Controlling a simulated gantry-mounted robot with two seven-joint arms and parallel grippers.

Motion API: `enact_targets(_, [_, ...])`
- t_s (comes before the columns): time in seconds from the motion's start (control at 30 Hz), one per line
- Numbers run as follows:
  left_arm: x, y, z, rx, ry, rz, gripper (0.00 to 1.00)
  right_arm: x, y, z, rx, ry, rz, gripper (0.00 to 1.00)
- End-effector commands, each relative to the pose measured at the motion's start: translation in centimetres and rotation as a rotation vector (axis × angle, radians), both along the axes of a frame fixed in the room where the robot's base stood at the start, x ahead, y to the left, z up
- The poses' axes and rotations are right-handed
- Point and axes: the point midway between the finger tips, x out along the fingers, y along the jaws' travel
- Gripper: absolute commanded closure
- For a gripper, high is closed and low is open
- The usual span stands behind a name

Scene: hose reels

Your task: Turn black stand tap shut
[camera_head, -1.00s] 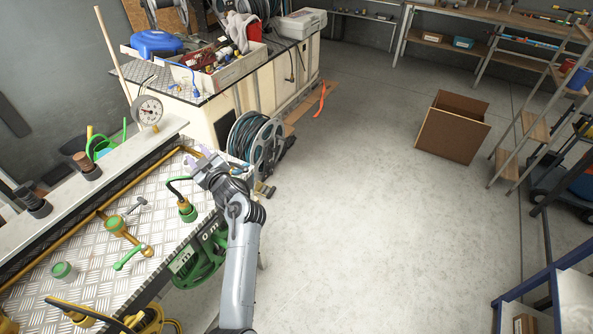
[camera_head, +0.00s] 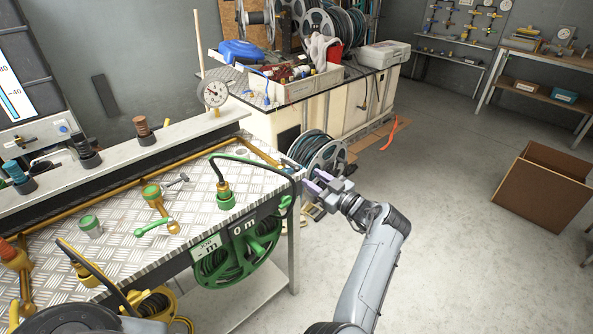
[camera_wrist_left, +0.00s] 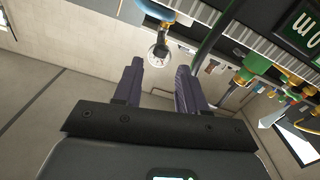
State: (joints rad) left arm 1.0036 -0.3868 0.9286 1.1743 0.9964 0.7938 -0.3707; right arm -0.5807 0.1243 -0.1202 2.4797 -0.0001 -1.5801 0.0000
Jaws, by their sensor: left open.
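My left gripper (camera_head: 316,181) has its two purple fingers apart and empty. It appears just right of the metal bench's right end, in front of a dark hose reel (camera_head: 322,152). In the left wrist view the fingers (camera_wrist_left: 158,65) are apart, with a small round object (camera_wrist_left: 160,52) seen beyond them. On the bench are a lever with a green handle (camera_head: 156,227) on a brass fitting and a small grey-handled lever (camera_head: 178,181). I cannot tell which tap is the black stand tap. My right gripper is not in view.
A black hose arches from a green-and-brass connector (camera_head: 225,198). Open floor lies right, with a brown box (camera_head: 543,187).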

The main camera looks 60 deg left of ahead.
Motion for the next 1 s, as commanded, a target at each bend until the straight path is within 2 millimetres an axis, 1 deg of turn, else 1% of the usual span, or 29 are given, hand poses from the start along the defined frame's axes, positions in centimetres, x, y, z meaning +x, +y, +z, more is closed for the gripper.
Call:
enact_targets(0.03, [-0.3,0.9,-0.1,0.001,0.001,0.004,0.59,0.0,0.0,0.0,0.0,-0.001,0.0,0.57])
enact_targets(0.3, [-1.1,5.2,-0.1,0.001,0.0,0.003,0.59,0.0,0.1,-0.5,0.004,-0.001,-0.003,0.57])
enact_targets(0.5, [-1.5,7.7,-0.1,0.0,0.001,0.002,0.59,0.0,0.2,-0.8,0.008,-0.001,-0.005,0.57])
enact_targets(0.7, [-1.7,8.8,-0.1,0.0,0.0,0.0,0.59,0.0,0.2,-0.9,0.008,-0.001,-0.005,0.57])
enact_targets(1.0, [-1.7,9.0,0.0,0.0,0.0,0.0,0.59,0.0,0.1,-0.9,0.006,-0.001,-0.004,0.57])
